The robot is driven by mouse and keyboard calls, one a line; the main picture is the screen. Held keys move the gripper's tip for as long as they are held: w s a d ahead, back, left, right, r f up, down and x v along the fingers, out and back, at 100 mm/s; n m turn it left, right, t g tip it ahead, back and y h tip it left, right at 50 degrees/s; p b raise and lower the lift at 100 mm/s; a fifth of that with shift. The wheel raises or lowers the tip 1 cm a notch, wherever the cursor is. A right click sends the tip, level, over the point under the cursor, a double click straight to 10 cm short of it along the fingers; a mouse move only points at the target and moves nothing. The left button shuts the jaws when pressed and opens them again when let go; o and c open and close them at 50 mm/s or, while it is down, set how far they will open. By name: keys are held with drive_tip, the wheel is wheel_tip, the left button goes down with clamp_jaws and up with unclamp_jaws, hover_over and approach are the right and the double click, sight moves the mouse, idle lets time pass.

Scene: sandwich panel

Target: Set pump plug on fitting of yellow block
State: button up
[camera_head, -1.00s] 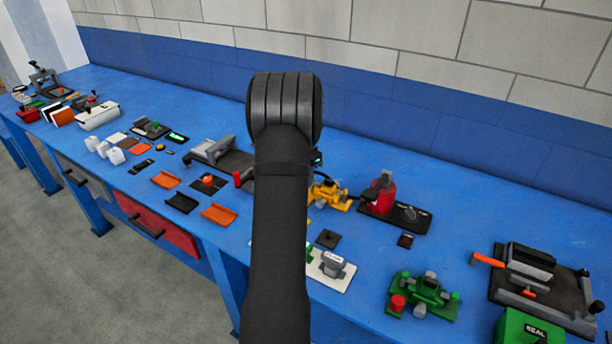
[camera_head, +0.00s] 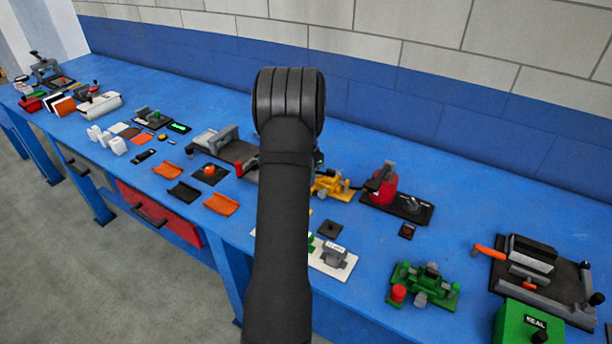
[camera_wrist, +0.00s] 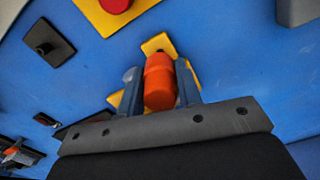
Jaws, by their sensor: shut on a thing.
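In the wrist view my gripper (camera_wrist: 158,76) is shut on an orange-red cylindrical piece (camera_wrist: 160,88), upright between its two fingers. I take it for the pump plug, but its lower end is hidden. Parts of a yellow piece (camera_wrist: 157,44) show just beyond and beside the fingers. I cannot tell whether the held piece touches it. In the head view the yellow block (camera_head: 333,185) stands right of my arm, partly covered by it. The red pump (camera_head: 383,187) stands on a black base to its right. My gripper is hidden behind my arm there.
A dark square pad (camera_head: 330,229) and a white plate with a grey part (camera_head: 333,256) lie in front. A green fixture (camera_head: 424,287) is at front right. A grey fixture (camera_head: 224,145) stands left of my arm. Blue bench is clear towards the back wall.

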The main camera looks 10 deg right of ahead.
drive_tip(key=shift+f, duration=0.15)
drive_tip(key=shift+f, duration=0.6)
drive_tip(key=shift+f, duration=0.1)
idle(0.6)
drive_tip(key=shift+f, duration=0.3)
drive_tip(key=shift+f, duration=0.45)
idle(0.6)
drive_tip(key=o, duration=1.4)
drive_tip(key=shift+r, duration=0.1)
